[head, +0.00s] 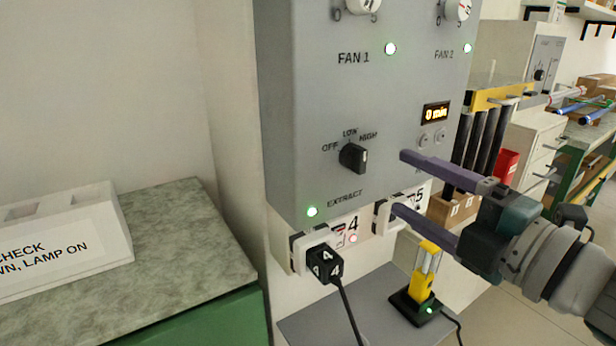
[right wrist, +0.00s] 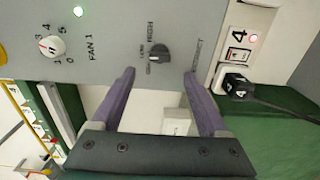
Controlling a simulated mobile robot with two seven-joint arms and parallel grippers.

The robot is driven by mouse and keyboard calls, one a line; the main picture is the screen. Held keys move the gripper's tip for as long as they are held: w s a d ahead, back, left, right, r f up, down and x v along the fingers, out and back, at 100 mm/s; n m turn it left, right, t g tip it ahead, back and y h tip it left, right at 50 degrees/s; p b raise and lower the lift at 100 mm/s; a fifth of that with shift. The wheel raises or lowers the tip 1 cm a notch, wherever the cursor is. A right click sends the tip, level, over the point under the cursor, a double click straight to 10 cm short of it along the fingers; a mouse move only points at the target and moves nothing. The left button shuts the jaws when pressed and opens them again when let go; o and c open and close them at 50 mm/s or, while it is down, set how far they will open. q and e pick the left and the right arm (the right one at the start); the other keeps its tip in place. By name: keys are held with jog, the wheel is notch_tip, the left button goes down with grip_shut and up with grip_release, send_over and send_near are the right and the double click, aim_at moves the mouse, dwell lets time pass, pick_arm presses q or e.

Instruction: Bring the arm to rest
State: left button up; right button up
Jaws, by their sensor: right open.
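My right gripper (head: 400,182) comes in from the right of the head view. Its two purple fingers are spread apart with nothing between them. The fingertips are in front of the grey control panel (head: 300,110), to the right of the black EXTRACT knob (head: 353,157), and do not touch the knob. In the right wrist view the open fingers (right wrist: 160,75) point at the panel, with the knob (right wrist: 158,54) just beyond the gap. I cannot tell the knob's exact setting. The lamp beside EXTRACT (head: 312,211) glows green. My left gripper is not in view.
A black plug (head: 324,264) with a cable sits in socket 4 below the panel. A yellow device (head: 426,270) stands on a grey surface under my gripper. Dark rods (head: 480,150) stand upright behind my fingers. A green-sided bench (head: 190,240) is at the left.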

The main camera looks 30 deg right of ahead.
jog(key=shift+s+d, duration=0.1)
jog(key=shift+s, duration=1.05)
